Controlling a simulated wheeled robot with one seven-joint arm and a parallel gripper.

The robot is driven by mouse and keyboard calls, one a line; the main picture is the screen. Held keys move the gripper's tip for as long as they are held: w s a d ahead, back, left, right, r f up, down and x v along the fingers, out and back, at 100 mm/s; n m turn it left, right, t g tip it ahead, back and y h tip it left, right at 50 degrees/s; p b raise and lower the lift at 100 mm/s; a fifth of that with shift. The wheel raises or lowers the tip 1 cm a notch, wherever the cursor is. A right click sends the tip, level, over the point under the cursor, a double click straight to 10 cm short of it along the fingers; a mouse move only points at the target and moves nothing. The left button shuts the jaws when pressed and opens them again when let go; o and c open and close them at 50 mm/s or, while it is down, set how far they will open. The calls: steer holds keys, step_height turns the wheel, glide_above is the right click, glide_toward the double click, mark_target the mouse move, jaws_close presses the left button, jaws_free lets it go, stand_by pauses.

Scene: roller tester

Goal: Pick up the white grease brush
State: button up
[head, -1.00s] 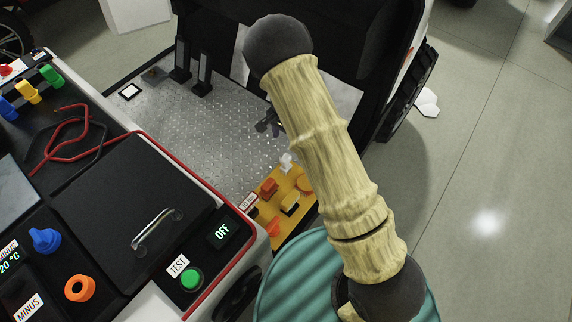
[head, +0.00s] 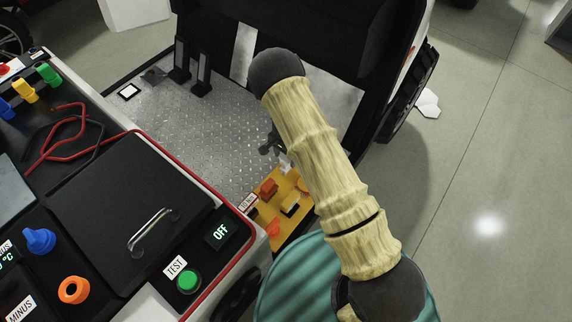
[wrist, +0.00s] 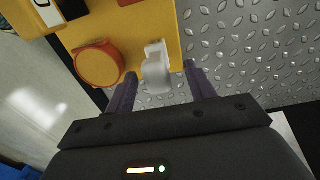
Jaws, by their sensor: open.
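The white grease brush (wrist: 157,66) is at the edge of the yellow board (wrist: 88,28) in the wrist view, beside a round orange piece. In the head view, only a small white bit of it (head: 285,163) shows beside my arm. My gripper (wrist: 161,86) is open, with one dark finger on each side of the brush's near end. I cannot tell whether either finger touches it. In the head view my gripper (head: 269,146) is just above the far edge of the board, partly hidden by my arm.
The round orange piece (wrist: 98,64) sits close to the left finger. Orange and yellow blocks (head: 268,188) share the board. The metal tread-plate floor (head: 205,130) is clear behind it. The black console (head: 130,195) with its handle stands left.

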steer(key=shift+d+f+b, duration=0.1)
steer(key=shift+f+b, duration=0.25)
steer(key=shift+f, duration=2.3)
steer(key=c, duration=1.1)
steer(key=shift+o, duration=0.2)
steer(key=shift+r, duration=0.15)
step_height(320, 180, up, 10)
steer(key=shift+s+f+p, duration=0.1)
steer(key=shift+p, duration=0.6)
